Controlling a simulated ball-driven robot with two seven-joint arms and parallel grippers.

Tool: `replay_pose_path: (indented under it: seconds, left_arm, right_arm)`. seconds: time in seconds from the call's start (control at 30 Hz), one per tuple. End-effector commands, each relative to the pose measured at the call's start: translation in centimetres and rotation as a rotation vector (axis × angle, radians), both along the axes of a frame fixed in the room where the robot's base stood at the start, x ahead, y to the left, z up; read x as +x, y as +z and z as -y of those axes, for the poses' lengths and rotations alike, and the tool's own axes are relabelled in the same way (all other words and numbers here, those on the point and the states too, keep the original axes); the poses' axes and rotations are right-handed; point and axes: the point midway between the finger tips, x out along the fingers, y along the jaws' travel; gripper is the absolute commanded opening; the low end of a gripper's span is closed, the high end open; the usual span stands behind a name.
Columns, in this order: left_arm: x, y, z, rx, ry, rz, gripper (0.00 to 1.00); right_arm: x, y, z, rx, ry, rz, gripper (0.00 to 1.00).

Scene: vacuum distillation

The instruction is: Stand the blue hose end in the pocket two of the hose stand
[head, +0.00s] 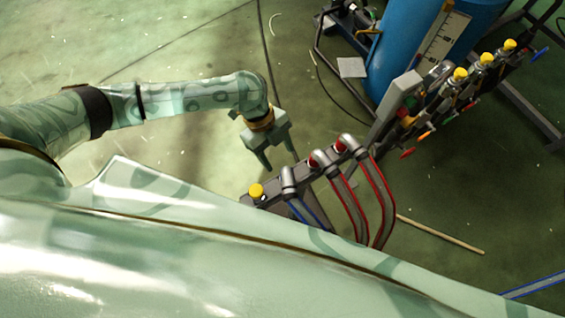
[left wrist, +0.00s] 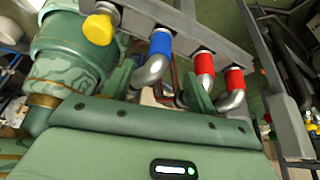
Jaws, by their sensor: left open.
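The hose stand is a grey rail (head: 312,170) running up to the right in the head view; its bar also shows in the left wrist view (left wrist: 185,22). The blue hose end, a grey metal elbow (head: 289,183) with a blue-striped hose, is at the rail beside a yellow cap (head: 256,190). In the left wrist view its blue collar (left wrist: 160,42) meets the bar and appears seated; pocket numbers are not readable. My left gripper (head: 279,163) is open and empty just behind the blue hose end. In the wrist view its fingers (left wrist: 158,88) stand either side of the elbow, with no clear contact.
Two red-striped hose ends (head: 322,160) sit farther along the rail, close to the blue one. A valve manifold with yellow knobs (head: 460,74) and a blue drum (head: 405,45) stand at upper right. A thin rod (head: 440,234) lies on the floor. Floor behind my left arm is open.

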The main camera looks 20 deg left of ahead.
Motion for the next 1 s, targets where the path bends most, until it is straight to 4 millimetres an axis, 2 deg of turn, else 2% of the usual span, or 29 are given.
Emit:
replay_pose_path:
  seconds: [0.03,0.2,0.4,0.53,1.0]
  left_arm:
    - [0.4,1.8,-0.7,0.002,0.0,0.006,0.57]
    - [1.1,5.6,-2.4,0.002,0.001,0.004,0.57]
    - [1.7,8.3,-3.5,0.0,0.0,0.002,0.57]
    - [1.7,8.8,-3.8,0.0,0.0,-0.001,0.57]
    - [1.7,8.8,-3.8,-0.001,0.0,-0.001,0.57]
  right_arm:
    - [0.2,0.8,0.0,0.001,0.0,0.005,0.0]
    - [0.5,1.9,0.0,0.001,0.0,0.012,0.0]
    - [0.7,2.6,-0.1,0.0,0.0,0.017,0.0]
    - [0.7,2.6,-0.1,0.0,0.0,0.017,0.0]
    - [0.7,2.6,-0.1,0.0,0.0,0.017,0.0]
